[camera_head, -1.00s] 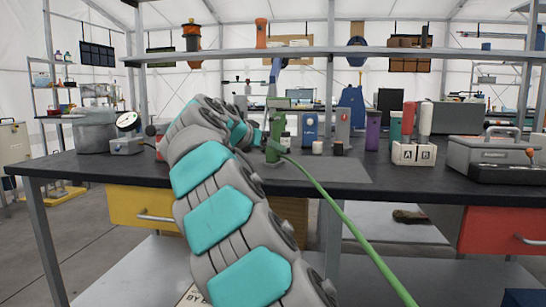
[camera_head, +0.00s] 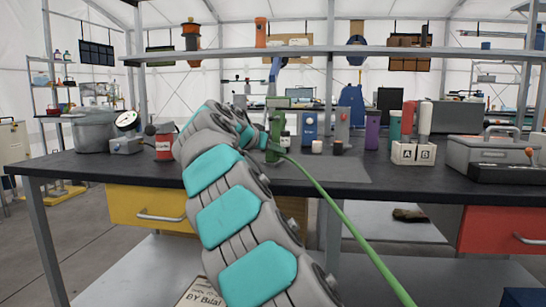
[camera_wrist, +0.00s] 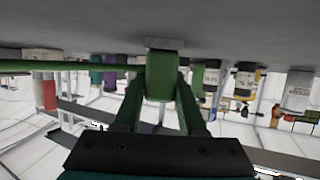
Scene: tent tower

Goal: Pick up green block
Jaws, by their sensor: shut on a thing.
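The green block (camera_wrist: 162,76) is upright between the two fingers of my gripper (camera_wrist: 162,88) in the wrist view, which shows the scene upside down. The fingers press on its two sides. In the head view the green block (camera_head: 277,128) stands over the dark mat on the workbench, with my gripper (camera_head: 268,141) reaching it from the left. A long green cable (camera_head: 345,217) runs from the block down to the lower right. My arm partly covers the gripper, and I cannot tell whether the block touches the mat.
A red can (camera_head: 165,143), a gauge box (camera_head: 127,145) and a grey pot (camera_head: 94,132) stand at left. Blue (camera_head: 309,128), purple (camera_head: 373,130) and A/B-labelled white blocks (camera_head: 414,153) stand right of the green block. A grey toolbox (camera_head: 492,156) is far right. A shelf (camera_head: 400,53) spans above.

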